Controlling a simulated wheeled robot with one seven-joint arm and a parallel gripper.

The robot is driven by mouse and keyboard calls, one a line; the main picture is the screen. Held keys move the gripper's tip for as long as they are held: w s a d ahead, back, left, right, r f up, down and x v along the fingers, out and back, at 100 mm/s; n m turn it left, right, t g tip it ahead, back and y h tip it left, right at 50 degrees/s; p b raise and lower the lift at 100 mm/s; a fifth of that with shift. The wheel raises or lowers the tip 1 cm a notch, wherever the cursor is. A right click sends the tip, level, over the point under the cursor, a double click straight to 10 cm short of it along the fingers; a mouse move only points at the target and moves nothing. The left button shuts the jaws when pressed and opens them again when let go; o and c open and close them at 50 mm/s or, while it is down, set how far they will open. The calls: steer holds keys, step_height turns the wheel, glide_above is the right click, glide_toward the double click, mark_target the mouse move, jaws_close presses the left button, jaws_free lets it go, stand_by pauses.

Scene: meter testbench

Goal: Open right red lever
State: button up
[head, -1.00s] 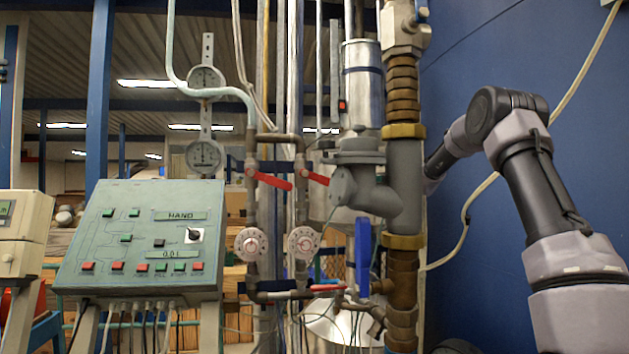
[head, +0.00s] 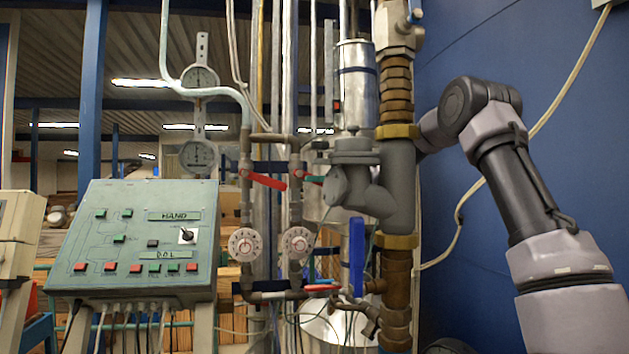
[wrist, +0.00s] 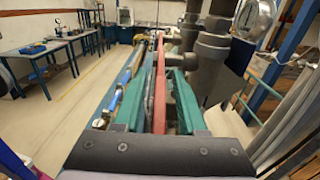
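The right red lever (head: 298,174) shows only as a small red bit in the head view; the pipe valve and a teal finger of my gripper (head: 316,179) cover the rest. In the wrist view the red lever (wrist: 160,88) runs lengthwise between my gripper's two teal fingers (wrist: 158,72). The fingers stand apart, one on each side of it, with a visible gap on the left side. The right finger looks close to the lever; contact cannot be told. The left red lever (head: 264,180) slants down to the right on its own pipe.
A thick grey pipe and valve body (head: 398,185) stand between my arm and the levers. Below are two round dials (head: 243,244), a blue handle (head: 357,257) and a lower red handle (head: 322,287). A control panel (head: 140,240) stands at left.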

jaws_close()
stand_by(1.2)
